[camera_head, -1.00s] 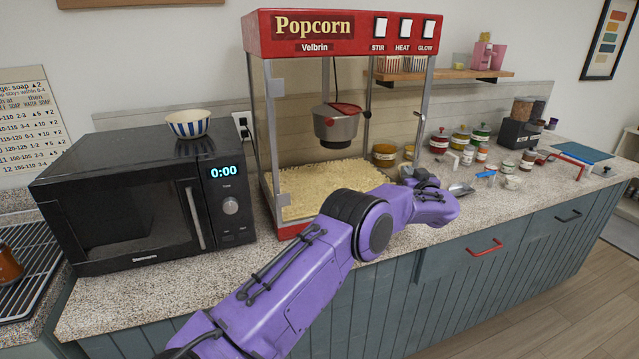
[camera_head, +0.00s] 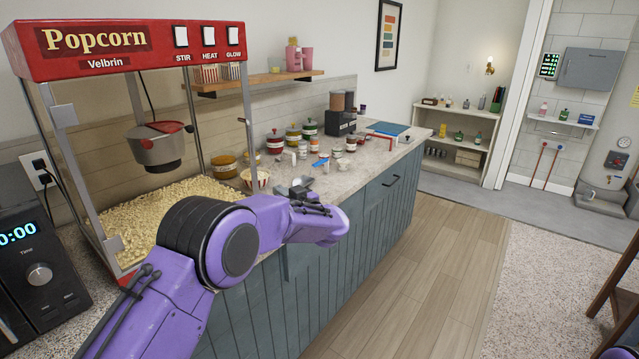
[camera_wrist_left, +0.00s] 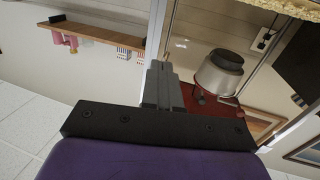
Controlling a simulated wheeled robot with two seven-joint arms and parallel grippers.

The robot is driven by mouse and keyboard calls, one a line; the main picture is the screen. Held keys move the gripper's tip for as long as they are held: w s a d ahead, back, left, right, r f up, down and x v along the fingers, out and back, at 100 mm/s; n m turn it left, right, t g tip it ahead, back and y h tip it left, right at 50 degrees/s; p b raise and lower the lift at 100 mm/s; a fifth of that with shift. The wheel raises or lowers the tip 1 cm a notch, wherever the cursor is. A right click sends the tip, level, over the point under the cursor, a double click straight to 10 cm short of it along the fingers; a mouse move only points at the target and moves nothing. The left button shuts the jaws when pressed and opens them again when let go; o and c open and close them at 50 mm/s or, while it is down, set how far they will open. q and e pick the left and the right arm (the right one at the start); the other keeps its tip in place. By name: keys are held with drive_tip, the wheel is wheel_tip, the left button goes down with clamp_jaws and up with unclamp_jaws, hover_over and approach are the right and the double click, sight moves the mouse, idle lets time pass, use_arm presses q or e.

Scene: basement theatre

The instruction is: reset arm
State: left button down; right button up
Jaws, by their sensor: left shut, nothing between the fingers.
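My left arm comes in from the lower left in the head view, purple, bent in front of the popcorn machine (camera_head: 137,52) and over the counter's front edge. That view is turned over and shows the machine's kettle (camera_wrist_left: 219,72) beyond the fingers. My right gripper is not in view.
A microwave (camera_head: 38,275) stands at the left. A wall shelf (camera_head: 262,79) hangs above. The wooden floor (camera_head: 420,270) right of the cabinets is clear.

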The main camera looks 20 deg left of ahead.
use_arm(q)
drive_tip(key=shift+s+r, duration=0.1)
drive_tip(key=s+d+f+m+t+h, duration=0.1)
drive_tip(key=s+f+h, duration=0.3)
drive_tip(key=f, duration=0.5)
drive_tip(key=s+d+f+m+h, duration=0.1)
drive_tip(key=s+f, duration=0.5)
drive_tip(key=f, duration=0.3)
drive_tip(key=s+d+f+m+t+h, duration=0.1)
drive_tip(key=s+d+f+h, duration=0.15)
drive_tip(key=s+f, duration=0.45)
drive_tip(key=s+f+g+h, duration=0.1)
drive_tip(key=s+f, duration=0.4)
drive_tip(key=s, duration=0.6)
drive_tip(key=s+f+m+g+h, duration=0.1)
drive_tip(key=s+f+g, duration=0.3)
drive_tip(key=s, duration=0.7)
drive_tip(key=s+f+g+h, duration=0.2)
drive_tip(key=s+f, duration=0.3)
drive_tip(key=s, duration=0.5)
drive_tip(key=shift+s+d+f+m+g, duration=0.2)
drive_tip(key=shift+s+f+m+g, duration=0.1)
drive_tip(key=shift+s+m+g, duration=0.15)
